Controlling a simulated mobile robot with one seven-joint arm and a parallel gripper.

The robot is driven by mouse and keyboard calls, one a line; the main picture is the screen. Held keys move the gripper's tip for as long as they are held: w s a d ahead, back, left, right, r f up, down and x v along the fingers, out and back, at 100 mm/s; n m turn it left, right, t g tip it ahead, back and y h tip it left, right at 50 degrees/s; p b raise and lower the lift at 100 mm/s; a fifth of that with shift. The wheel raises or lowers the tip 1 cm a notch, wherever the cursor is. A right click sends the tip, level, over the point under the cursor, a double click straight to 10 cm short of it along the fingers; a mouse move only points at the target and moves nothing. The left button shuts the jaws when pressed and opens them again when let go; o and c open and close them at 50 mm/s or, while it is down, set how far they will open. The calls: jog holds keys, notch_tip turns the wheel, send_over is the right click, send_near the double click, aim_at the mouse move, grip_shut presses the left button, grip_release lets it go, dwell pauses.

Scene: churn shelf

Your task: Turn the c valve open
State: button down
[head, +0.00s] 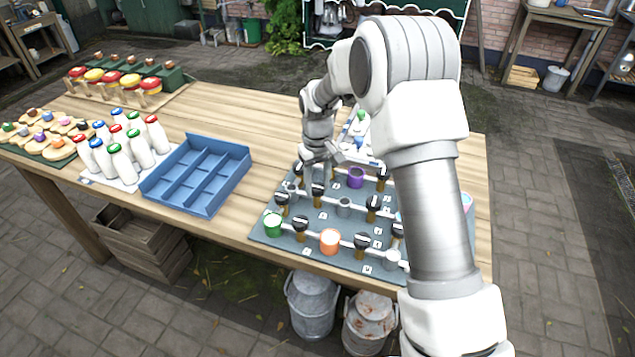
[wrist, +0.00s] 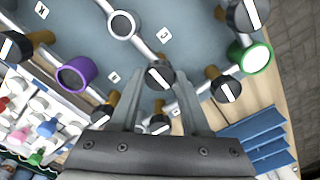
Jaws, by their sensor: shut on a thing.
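A black valve knob with a white stripe (wrist: 160,75) sits between the two fingertips of my gripper (wrist: 158,82) in the wrist view. A small label that looks like C (wrist: 165,34) lies beside it on the board. The knob is on a grey pipe, and its stripe slants across its top. My gripper is shut on this knob. In the head view, my gripper (head: 322,176) reaches down over the grey valve board (head: 282,245), beside the knob (head: 318,189). The fingertips' contact with the knob is hard to make out there.
Several other knobs stand close by, one by the green cup (head: 273,224). An orange cup (head: 330,241) and a purple cup (head: 356,178) are also on the board. A blue divided tray (head: 240,159) and several milk bottles (head: 141,150) stand to the left.

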aim_at(318, 187)
jog(key=shift+c, duration=1.8)
grip_release()
jog(key=shift+r, duration=0.1)
notch_tip(318, 187, up, 17)
jog(key=shift+r+p, duration=0.15)
jog(key=shift+p, duration=0.25)
